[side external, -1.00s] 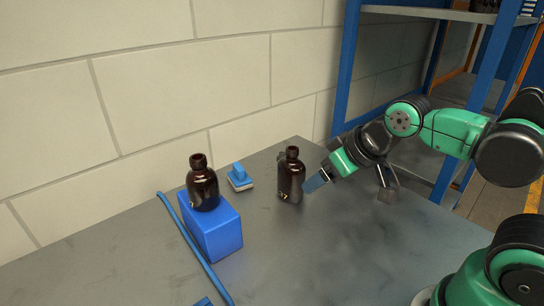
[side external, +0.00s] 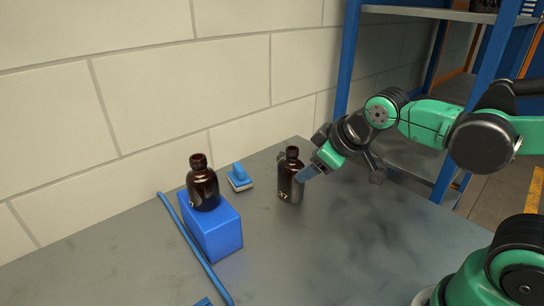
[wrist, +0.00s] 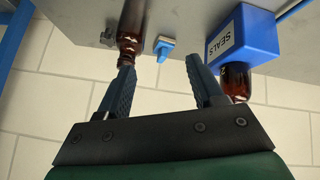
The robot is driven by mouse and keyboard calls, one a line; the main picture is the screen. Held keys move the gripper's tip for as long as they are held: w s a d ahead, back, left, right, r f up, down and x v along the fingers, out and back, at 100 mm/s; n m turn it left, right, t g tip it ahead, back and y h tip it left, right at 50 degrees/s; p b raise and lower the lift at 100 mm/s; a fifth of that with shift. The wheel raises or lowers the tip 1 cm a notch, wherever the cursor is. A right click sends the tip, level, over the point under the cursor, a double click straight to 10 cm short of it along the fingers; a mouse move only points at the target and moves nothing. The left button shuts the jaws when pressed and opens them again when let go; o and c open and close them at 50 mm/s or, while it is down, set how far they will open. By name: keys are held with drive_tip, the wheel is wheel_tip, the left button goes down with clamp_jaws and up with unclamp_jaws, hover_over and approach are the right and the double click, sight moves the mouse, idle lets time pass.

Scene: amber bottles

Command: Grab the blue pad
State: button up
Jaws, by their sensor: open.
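The blue pad (side external: 240,178), a small blue handle on a pale-edged base, lies on the table near the wall, between two amber bottles in the side view. In the wrist view, which is upside down, it (wrist: 162,47) shows between my open fingertips but beyond them. My gripper (side external: 306,173) is open and empty. In the side view it overlaps the right side of the free-standing amber bottle (side external: 291,180); I cannot tell whether they touch. In the wrist view this bottle (wrist: 131,30) is just beyond the left fingertip.
A second amber bottle (side external: 202,188) stands on a blue box (side external: 219,236), labelled SEALS in the wrist view. A blue rod (side external: 191,245) lies left of the box. A small dark object (side external: 281,158) shows behind the free-standing bottle. A wall borders the table; its right-hand part is clear.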

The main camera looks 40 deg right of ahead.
drive_tip(key=w+n+t+h, duration=0.1)
drive_tip(key=w+n+t, duration=0.1)
drive_tip(key=w+n, duration=0.7)
drive_tip(key=n+t+h, duration=0.1)
drive_tip(key=n+t, duration=0.1)
drive_tip(key=n, duration=1)
approach(236, 166)
drive_tip(key=w+d+r, duration=0.1)
drive_tip(key=w+d, duration=0.1)
drive_tip(key=d, duration=0.1)
drive_tip(key=w+f+n, duration=0.1)
drive_tip(key=n, duration=0.1)
drive_tip(key=f+n, duration=0.1)
drive_tip(key=n, duration=0.1)
drive_tip(key=w+a+f+n+t, duration=0.1)
drive_tip(key=n, duration=0.2)
drive_tip(key=shift+w+f, duration=0.35)
drive_tip(key=shift+f, duration=0.05)
drive_tip(key=shift+w+a+f+n, duration=0.2)
drive_tip(key=shift+f+n, duration=0.4)
drive_tip(key=shift+n, duration=0.3)
drive_tip(key=shift+x, duration=2.75)
drive_tip(key=shift+d+r, duration=0.1)
clamp_jaws()
